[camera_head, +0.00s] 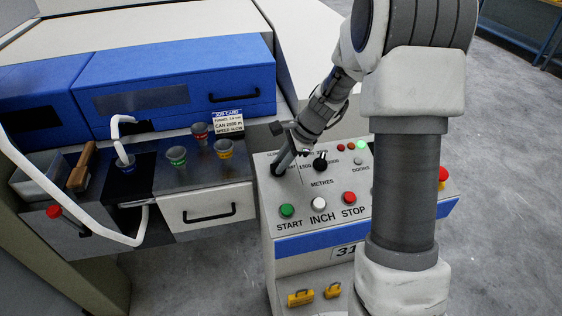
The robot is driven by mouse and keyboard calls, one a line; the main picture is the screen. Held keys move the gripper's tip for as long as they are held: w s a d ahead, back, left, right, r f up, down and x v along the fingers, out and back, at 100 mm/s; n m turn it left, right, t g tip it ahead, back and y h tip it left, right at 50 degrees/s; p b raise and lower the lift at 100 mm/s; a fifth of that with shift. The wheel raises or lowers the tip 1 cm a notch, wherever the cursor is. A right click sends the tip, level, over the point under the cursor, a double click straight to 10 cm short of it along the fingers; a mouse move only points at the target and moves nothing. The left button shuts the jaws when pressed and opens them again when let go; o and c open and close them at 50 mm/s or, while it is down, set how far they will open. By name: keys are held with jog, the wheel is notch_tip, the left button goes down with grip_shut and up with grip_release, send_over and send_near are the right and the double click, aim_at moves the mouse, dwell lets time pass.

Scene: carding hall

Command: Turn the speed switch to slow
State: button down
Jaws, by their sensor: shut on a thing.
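The control panel (365,192) is a light grey sloped box with a blue stripe. My gripper (279,168) reaches down to its upper left corner and is shut on a knob there, which I take to be the speed switch. The fingers hide most of the knob and the lettering around it, so I cannot tell which way it points. A second black knob (320,162), above the word METRES, stands just right of my gripper and is not held. The job card (228,121) on the machine at the left appears to read SPEED SLOW.
Green START (287,210), white INCH (319,203) and red STOP (349,198) buttons line the panel's front. A red button (443,174) is at its right. Several cups and a bent white tube (122,128) stand left. My arm hides part of the panel's right side.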

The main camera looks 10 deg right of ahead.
jog(key=n+p, duration=0.1)
jog(key=n, duration=0.1)
jog(key=n+g+p, duration=0.1)
jog(key=n, duration=0.1)
jog(key=shift+w+r+n+g, duration=0.15)
jog(key=shift+n+g, duration=0.15)
jog(key=n+g+h+p, duration=0.1)
jog(key=n, duration=0.3)
jog(key=shift+w+a, duration=0.1)
jog(key=n+h, duration=0.1)
jog(key=n, duration=0.1)
jog(key=n+g+p, duration=0.1)
jog(key=n, duration=0.1)
jog(key=shift+a+n+h, duration=0.15)
jog(key=shift+n+h, duration=0.15)
jog(key=shift+h, duration=0.1)
jog(key=shift+n+g+h, duration=0.3)
jog(key=shift+n+h, duration=0.5)
jog(key=shift+n, duration=1.1)
jog(key=c, duration=0.8)
grip_release()
